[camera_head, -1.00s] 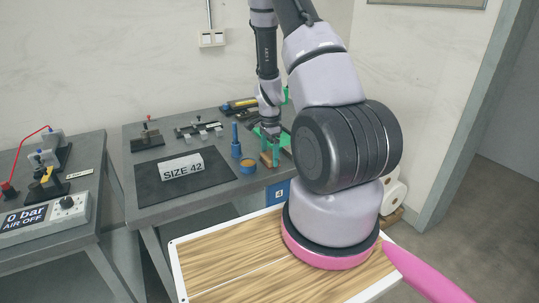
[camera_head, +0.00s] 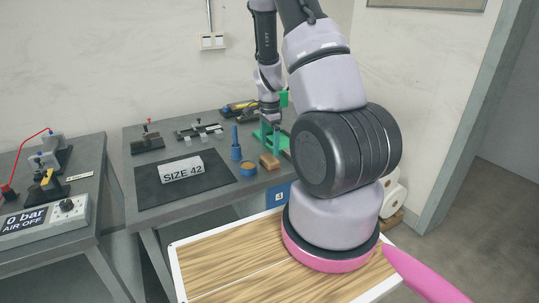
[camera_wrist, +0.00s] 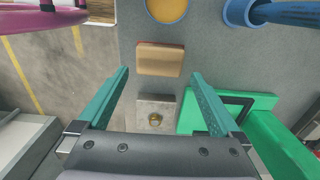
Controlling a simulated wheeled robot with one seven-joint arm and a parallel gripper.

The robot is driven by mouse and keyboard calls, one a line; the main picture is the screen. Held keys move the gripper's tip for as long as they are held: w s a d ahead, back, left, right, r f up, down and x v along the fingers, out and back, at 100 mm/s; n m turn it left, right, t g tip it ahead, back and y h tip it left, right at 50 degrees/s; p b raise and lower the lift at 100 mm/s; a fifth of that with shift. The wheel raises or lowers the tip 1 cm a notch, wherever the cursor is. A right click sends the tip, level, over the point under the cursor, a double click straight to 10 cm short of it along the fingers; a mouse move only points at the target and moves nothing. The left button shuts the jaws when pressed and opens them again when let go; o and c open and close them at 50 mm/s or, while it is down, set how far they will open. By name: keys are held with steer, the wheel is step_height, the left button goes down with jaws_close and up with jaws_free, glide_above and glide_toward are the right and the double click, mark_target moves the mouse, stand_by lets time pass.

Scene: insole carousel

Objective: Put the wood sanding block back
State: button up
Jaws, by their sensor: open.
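The wood sanding block (camera_head: 269,161) is a small tan block resting on the grey bench near its front edge, beside the blue cup. In the wrist view the block (camera_wrist: 160,59) lies flat just beyond my fingertips, roughly centred between them, with clear space around it. My gripper (camera_wrist: 160,78) has teal fingers spread wide, with nothing between them. In the head view my gripper (camera_head: 270,138) is just behind and above the block, near the green fixture; its fingers are hard to separate from it.
A blue cup with orange contents (camera_head: 248,167) and a blue holder (camera_head: 236,150) stand left of the block. A green fixture (camera_wrist: 250,108) is close to my right finger. A grey plate with a brass button (camera_wrist: 155,113) lies below the finger gap. A dark mat (camera_head: 213,190) carries the SIZE 42 block.

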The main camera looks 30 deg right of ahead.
step_height(320, 180, up, 6)
step_height(320, 180, up, 10)
steer(key=n+t+y, duration=0.1)
steer(key=n+t, duration=0.1)
steer(key=n, duration=0.1)
glide_above(269, 158)
steer(key=s+a, duration=0.2)
steer(key=a, duration=0.2)
steer(key=s+a+r+n+t, duration=0.2)
steer(key=s+a+r+n, duration=0.15)
steer(key=r, duration=0.75)
steer(key=s+a+r+n+t, duration=0.1)
steer(key=s+a+r+n, duration=0.2)
steer(key=s+r, duration=0.2)
steer(key=s+a+r+n+t+y, duration=0.1)
steer(key=s+r+n, duration=0.3)
steer(key=s, duration=0.5)
steer(key=shift+s+a+r+t, duration=0.25)
steer(key=shift+a+r+t, duration=0.3)
steer(key=shift+a, duration=0.35)
steer(key=shift+f, duration=0.1)
